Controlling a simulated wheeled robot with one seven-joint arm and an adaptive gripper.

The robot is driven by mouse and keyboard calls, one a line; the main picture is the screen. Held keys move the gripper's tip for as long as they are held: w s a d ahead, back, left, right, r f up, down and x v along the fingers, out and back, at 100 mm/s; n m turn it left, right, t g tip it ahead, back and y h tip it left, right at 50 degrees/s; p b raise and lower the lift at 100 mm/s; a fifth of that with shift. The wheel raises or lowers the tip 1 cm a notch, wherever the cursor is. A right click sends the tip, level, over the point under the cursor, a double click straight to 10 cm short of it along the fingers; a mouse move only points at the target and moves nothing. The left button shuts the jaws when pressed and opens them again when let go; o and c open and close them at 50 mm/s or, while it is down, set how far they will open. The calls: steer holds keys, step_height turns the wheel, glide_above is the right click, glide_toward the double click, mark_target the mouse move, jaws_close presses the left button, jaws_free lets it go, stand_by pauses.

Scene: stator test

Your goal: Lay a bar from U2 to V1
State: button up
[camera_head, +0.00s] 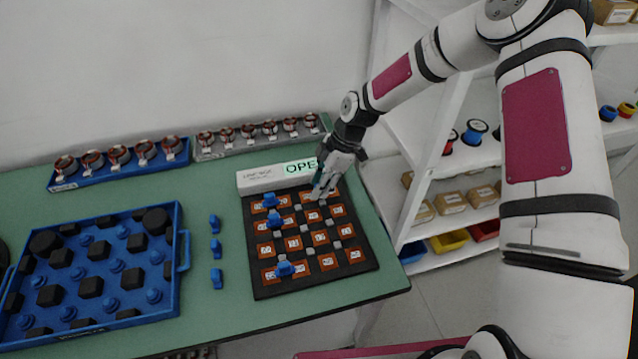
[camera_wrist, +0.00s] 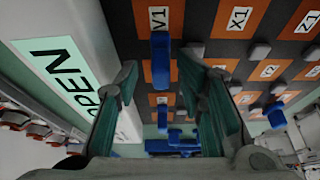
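The black board (camera_head: 315,287) carries orange labelled tiles and small grey blocks. In the wrist view the V1 tile (camera_wrist: 158,18) is at the top, and a blue bar (camera_wrist: 160,66) reaches from its edge toward the tile below, whose label I cannot read. My gripper (camera_head: 321,190) is over the board's far edge. In the wrist view its fingers (camera_wrist: 165,85) are apart, on either side of this bar, with gaps. I cannot tell whether the bar rests on the board. Other blue pieces (camera_head: 270,201), (camera_head: 274,220), (camera_head: 285,268) sit on the board's left part. I cannot make out U2.
Three loose blue pieces (camera_head: 216,249) stand on the green table (camera_head: 225,310) left of the board. A blue tray (camera_head: 178,305) is further left. A white block with an OPEN sign (camera_head: 263,181) borders the far edge. Coil racks (camera_head: 118,170) are behind; shelves (camera_head: 430,215) are right.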

steer(key=v, duration=1.2)
steer(key=shift+a, duration=0.1)
stand_by(0.6)
steer(key=s+d+r+m+t+h, duration=0.25)
steer(key=s+d+r+m, duration=0.2)
steer(key=s+r, duration=0.4)
steer(key=s+d+r+m+t+h, duration=0.1)
steer(key=s+d+r+m+h, duration=0.2)
steer(key=s+r+m, duration=0.55)
steer(key=s+d+r+m+t, duration=0.2)
steer(key=s+r+m, duration=0.4)
steer(key=s, duration=0.7)
step_height(320, 180, up, 2)
steer(key=shift+s+d+r+m+t+y, duration=0.1)
steer(key=shift+s+d+m+t+y, duration=0.15)
steer(key=shift+d+m+t+y, duration=0.25)
